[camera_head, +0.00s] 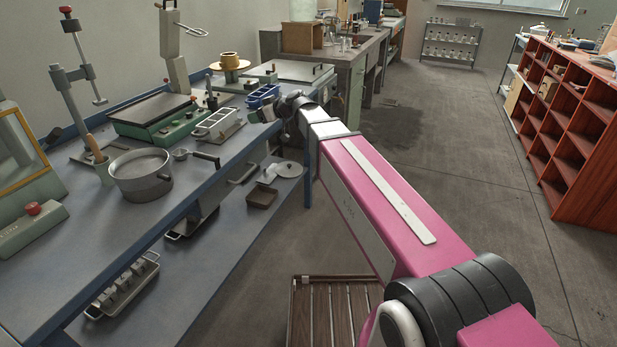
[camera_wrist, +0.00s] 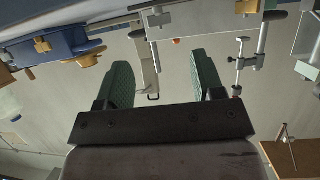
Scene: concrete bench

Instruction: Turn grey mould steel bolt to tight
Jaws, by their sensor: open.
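The grey mould (camera_head: 218,122) stands on the bench, left of my gripper (camera_head: 262,115) in the head view. In the wrist view, which looks upside down, a light grey wall that seems to be the grey mould (camera_wrist: 212,22) spans the top. A silvery block-like fitting, seemingly its steel bolt (camera_wrist: 158,20), is on it, and a brass-coloured fitting (camera_wrist: 247,7) is farther right. My gripper (camera_wrist: 162,78) is open, with green pads wide apart and nothing between them. The fitting is beyond the pads, apart from them. How tight the bolt is cannot be told.
A blue mould (camera_head: 262,95) is close behind my gripper; it shows in the wrist view (camera_wrist: 65,45) with brass-coloured fittings. A green-based device (camera_head: 160,115), a pot (camera_head: 140,176) and a clamp stand (camera_head: 72,75) crowd the bench. The floor (camera_head: 445,150) right of it is largely clear.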

